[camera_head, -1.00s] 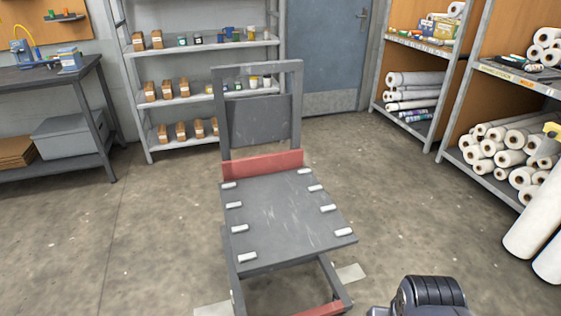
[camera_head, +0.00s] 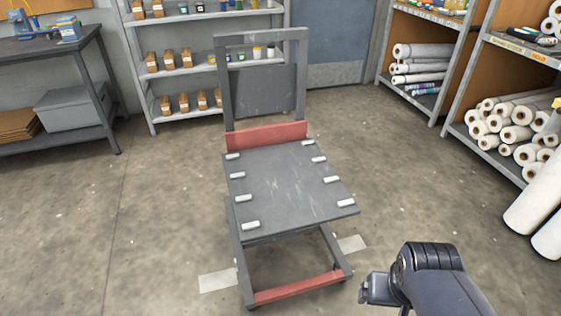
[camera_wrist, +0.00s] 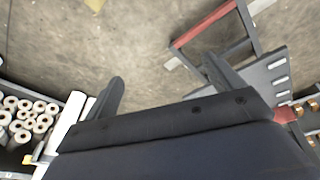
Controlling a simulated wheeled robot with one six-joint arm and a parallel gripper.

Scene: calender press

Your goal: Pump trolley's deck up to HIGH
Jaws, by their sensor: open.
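The trolley's dark grey deck (camera_head: 290,187) with several white rollers stands in the middle of the head view. Its upright back frame with a push handle (camera_head: 262,38) rises behind, with a red band (camera_head: 266,134) at its foot. A red bar (camera_head: 298,287) crosses the base at the front, near the floor. It also shows in the wrist view (camera_wrist: 204,24). My gripper (camera_wrist: 162,75) is open and empty, its two fingers spread over bare floor, with the right finger near the deck edge in that picture. In the head view my arm is right of the trolley; its fingertips are hidden.
White floor plates (camera_head: 217,281) lie beside the trolley's base. A shelf with paper rolls (camera_head: 505,125) stands at the right, with large white rolls (camera_head: 537,205) leaning by it. A workbench (camera_head: 60,95) is at the left. The floor left of the trolley is clear.

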